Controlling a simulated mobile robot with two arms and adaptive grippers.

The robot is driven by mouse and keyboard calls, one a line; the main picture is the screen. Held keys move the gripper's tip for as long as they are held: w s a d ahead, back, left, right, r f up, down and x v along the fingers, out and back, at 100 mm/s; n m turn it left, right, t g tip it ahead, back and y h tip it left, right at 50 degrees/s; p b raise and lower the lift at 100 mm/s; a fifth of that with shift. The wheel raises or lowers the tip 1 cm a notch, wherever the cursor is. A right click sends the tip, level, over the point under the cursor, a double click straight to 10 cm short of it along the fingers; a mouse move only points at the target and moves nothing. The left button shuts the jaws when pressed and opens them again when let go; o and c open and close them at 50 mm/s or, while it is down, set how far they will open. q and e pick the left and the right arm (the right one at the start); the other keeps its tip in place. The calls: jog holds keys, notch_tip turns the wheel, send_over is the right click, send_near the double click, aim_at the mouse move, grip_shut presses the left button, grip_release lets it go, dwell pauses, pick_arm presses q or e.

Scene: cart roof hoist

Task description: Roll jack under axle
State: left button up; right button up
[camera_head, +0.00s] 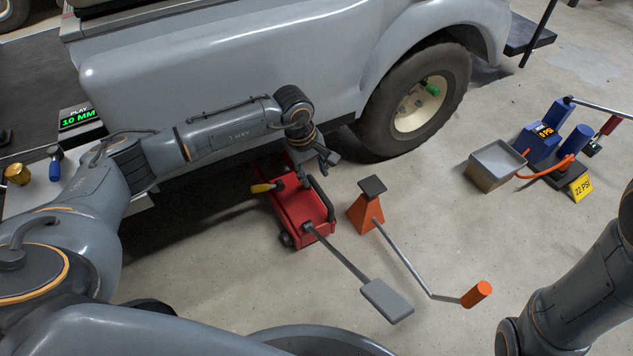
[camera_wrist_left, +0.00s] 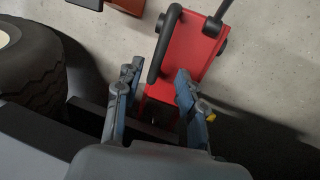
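The red floor jack (camera_head: 309,226) sits on the floor beside the grey cart body (camera_head: 230,60), its far end reaching toward the dark underside. It has a black bar, a yellow-tipped lever (camera_head: 262,188) and a long handle ending in a grey pad (camera_head: 387,300). My left gripper (camera_head: 325,157) is above the jack's far end. In the left wrist view its fingers (camera_wrist_left: 157,88) are apart, with the red jack (camera_wrist_left: 190,48) and its black bar (camera_wrist_left: 164,45) beyond and between them; contact cannot be told. The axle is hidden. My right gripper is out of view; only my right arm shows.
The cart's wheel (camera_head: 415,105) stands right of the jack. An orange stand (camera_head: 365,215) and a crank with an orange grip (camera_head: 478,293) are close on the jack's right. A grey tray (camera_head: 495,165) and blue pump (camera_head: 541,145) stand farther right.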

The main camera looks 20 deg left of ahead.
pick_arm(q)
jog(key=shift+s+a+r, duration=0.15)
jog(key=shift+r, duration=0.75)
jog(key=shift+s+a+r, duration=0.1)
jog(key=shift+s+r, duration=0.05)
jog(key=shift+r, duration=0.7)
jog(key=shift+s+a+r, duration=0.15)
jog(key=shift+r, duration=0.75)
jog(key=shift+d, duration=0.1)
